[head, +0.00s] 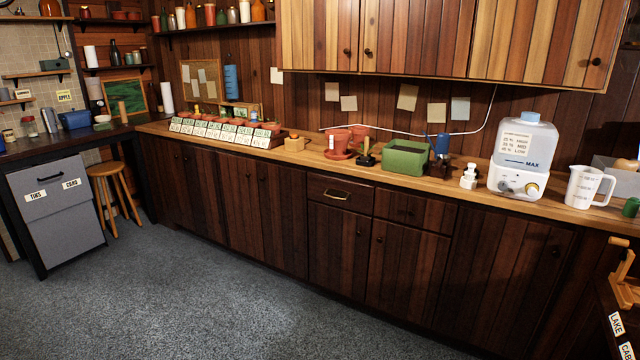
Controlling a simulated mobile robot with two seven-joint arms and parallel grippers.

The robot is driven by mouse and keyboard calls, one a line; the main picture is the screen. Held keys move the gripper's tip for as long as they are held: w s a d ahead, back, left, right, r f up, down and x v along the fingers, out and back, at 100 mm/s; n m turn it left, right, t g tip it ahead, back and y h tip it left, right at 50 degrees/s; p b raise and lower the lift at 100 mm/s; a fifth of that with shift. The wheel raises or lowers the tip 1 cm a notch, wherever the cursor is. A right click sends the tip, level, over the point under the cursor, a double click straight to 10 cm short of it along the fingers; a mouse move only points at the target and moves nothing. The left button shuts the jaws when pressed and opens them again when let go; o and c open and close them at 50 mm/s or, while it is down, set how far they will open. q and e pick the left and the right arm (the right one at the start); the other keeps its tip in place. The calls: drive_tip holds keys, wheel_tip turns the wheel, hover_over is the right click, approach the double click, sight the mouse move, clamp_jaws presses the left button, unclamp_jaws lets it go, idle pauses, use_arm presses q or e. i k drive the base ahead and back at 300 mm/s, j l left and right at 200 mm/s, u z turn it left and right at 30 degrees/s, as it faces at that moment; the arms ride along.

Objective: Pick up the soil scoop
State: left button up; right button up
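I cannot pick out a soil scoop for certain in the head view. A small dark upright object (366,152) stands on the wooden counter (300,158), between the terracotta pots (338,146) and a green planter box (404,158). A dark object with a blue part (441,146) stands just right of the planter; its shape is too small to tell. Neither of my grippers is in view.
A white water-tank device (522,160) and a measuring jug (586,188) stand on the counter's right part. Labelled seed boxes (222,132) line its left part. A stool (115,190) stands at the left. The grey floor (200,290) in front is clear.

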sight(441, 163)
drive_tip(key=i+z, duration=0.3)
drive_tip(key=i, duration=1.3)
drive_tip(key=i+l, duration=0.1)
drive_tip(key=i, duration=1.75)
drive_tip(key=j+z, duration=0.1)
drive_tip(key=z, duration=1)
